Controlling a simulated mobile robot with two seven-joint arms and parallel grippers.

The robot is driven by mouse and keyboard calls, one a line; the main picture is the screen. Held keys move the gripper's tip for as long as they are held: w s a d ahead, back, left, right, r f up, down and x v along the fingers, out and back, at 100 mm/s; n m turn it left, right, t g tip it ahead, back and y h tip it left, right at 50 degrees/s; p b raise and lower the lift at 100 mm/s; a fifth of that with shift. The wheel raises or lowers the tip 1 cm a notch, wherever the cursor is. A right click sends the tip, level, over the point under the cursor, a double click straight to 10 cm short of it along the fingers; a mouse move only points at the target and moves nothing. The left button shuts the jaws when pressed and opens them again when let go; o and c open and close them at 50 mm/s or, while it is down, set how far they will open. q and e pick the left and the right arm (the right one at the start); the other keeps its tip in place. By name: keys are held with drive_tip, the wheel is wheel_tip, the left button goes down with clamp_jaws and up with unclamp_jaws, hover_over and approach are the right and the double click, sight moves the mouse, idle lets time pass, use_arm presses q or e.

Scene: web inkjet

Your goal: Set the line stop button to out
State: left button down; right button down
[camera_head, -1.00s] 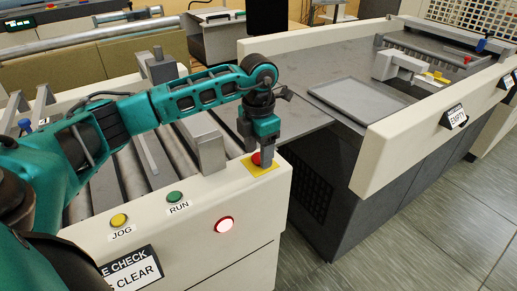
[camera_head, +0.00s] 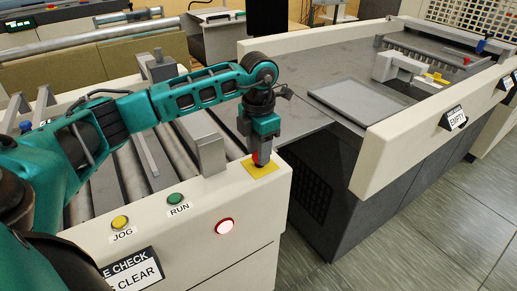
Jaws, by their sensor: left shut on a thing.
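The line stop button is a red mushroom button (camera_head: 256,158) on a yellow square plate (camera_head: 264,171) at the right end of the machine's top panel. My left gripper (camera_head: 260,155) points straight down over it and is shut on the red button. The fingers hide much of the button, so I cannot tell from this view whether it is in or out. My right gripper is not in view.
A yellow JOG button (camera_head: 120,222), a green RUN button (camera_head: 175,199) and a lit red lamp (camera_head: 225,226) are on the front panel. A grey upright block (camera_head: 211,155) stands left of the gripper. A second machine (camera_head: 400,140) with a grey tray is at right.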

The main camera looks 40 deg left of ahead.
use_arm(q)
drive_tip(key=shift+r, duration=0.2)
drive_tip(key=c, duration=0.6)
unclamp_jaws()
wheel_tip(320, 180, up, 13)
drive_tip(key=shift+f, duration=0.1)
drive_tip(key=shift+d, duration=0.1)
